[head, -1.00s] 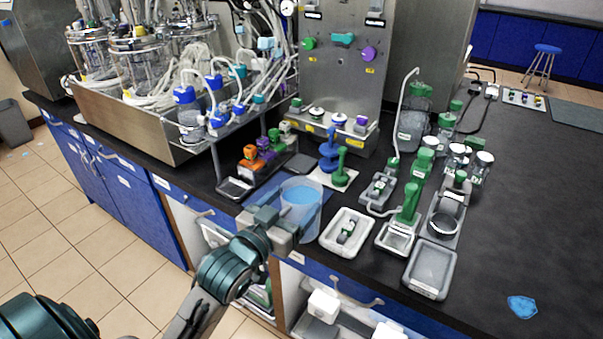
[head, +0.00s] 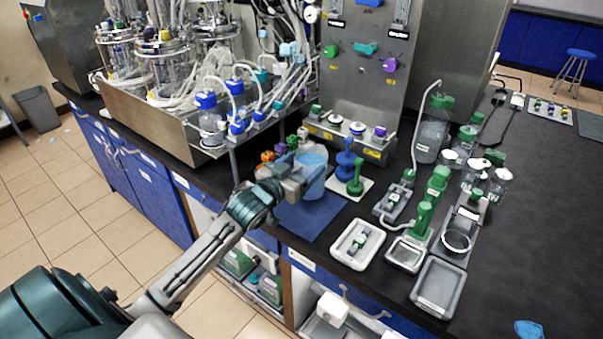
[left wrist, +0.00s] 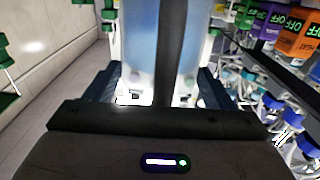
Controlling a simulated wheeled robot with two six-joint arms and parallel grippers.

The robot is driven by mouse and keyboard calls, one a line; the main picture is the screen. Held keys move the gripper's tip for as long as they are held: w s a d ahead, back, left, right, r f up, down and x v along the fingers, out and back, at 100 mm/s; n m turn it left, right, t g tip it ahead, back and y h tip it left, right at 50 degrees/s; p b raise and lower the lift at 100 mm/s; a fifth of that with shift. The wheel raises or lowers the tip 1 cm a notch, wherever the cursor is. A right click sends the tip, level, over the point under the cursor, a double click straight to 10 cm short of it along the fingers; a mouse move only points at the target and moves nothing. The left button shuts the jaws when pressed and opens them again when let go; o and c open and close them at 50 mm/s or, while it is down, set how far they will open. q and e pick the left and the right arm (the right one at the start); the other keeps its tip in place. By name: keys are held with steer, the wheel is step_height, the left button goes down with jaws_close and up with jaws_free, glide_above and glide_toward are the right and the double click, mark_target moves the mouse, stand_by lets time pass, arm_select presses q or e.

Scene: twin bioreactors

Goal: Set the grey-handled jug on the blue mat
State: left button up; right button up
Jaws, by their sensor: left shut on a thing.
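The jug (head: 314,182) is a clear vessel with blue liquid in it, upright, in the middle of the head view. My left gripper (head: 293,183) is shut on its handle, which the jaws mostly hide in the head view. In the left wrist view the dark grey handle (left wrist: 174,55) stands between the jaws, with the blue liquid behind it. The blue mat (head: 312,220) lies flat on the black bench near the front edge. The jug overlaps the mat's back part in the picture; I cannot tell the gap beneath it. My right gripper is not in view.
A blue and a green stand (head: 354,182) are close right of the jug. White trays (head: 355,245) and a grey tray (head: 438,286) lie farther right. Orange and purple-topped items are behind the gripper. The front of the mat is bare.

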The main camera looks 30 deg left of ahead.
arm_select(q)
steer(key=shift+w+a, duration=0.15)
steer(key=shift+w, duration=0.05)
step_height(320, 180, down, 2)
steer(key=shift+f+p, duration=0.15)
steer(key=shift+p, duration=0.15)
steer(key=shift+f, duration=0.55)
steer(key=o, duration=1.6)
steer(key=shift+f, duration=0.2)
steer(key=o, duration=0.3)
steer(key=shift+o, duration=0.7)
steer(key=shift+s, duration=0.1)
